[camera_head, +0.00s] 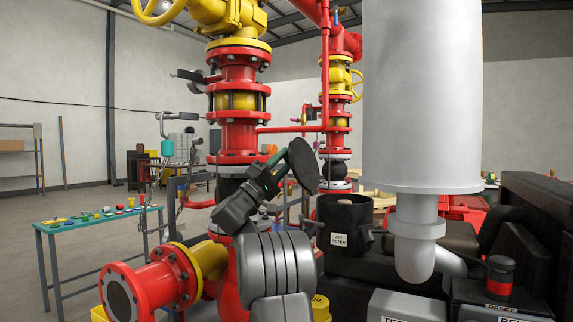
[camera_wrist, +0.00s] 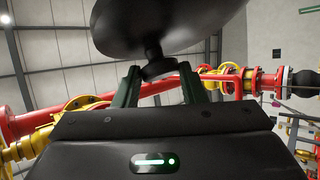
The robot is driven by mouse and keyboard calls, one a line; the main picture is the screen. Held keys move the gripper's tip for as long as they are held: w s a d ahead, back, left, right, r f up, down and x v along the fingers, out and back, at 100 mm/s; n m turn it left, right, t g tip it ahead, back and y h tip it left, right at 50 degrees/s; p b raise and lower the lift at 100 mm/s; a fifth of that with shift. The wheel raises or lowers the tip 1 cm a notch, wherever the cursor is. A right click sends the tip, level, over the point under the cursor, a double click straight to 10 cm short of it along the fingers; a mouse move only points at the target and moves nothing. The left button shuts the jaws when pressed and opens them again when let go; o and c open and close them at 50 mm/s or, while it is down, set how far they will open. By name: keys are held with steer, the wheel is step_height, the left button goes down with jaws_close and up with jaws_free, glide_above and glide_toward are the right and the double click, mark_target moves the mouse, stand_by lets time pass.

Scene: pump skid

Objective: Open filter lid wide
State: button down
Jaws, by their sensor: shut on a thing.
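The filter lid (camera_head: 304,165) is a dark round disc. In the head view it stands steeply tilted, close to upright, with its lower edge near the left rim of the filter housing. The hinge cannot be made out. The black filter housing (camera_head: 345,240) has a white "AIR FILTER" label, and its top is uncovered. My gripper (camera_head: 277,160) is left of the lid. In the wrist view the lid (camera_wrist: 165,25) fills the top, and my gripper (camera_wrist: 160,72) is shut on the lid's knob (camera_wrist: 158,66) between its green fingers.
A large grey exhaust cylinder (camera_head: 420,100) hangs right of the housing. Red and yellow pipework (camera_head: 238,110) rises behind my arm. A small table (camera_head: 90,222) stands far left.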

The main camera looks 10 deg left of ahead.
steer(key=shift+w+f, duration=0.2)
steer(key=shift+f, duration=0.25)
steer(key=c, duration=1.3)
jaws_free()
steer(key=shift+g, duration=0.3)
steer(key=o, duration=0.4)
steer(key=shift+w+d, duration=0.1)
steer(key=shift+d, duration=0.2)
steer(key=b+v, duration=0.3)
steer(key=v, duration=1.1)
steer(key=shift+r, duration=0.15)
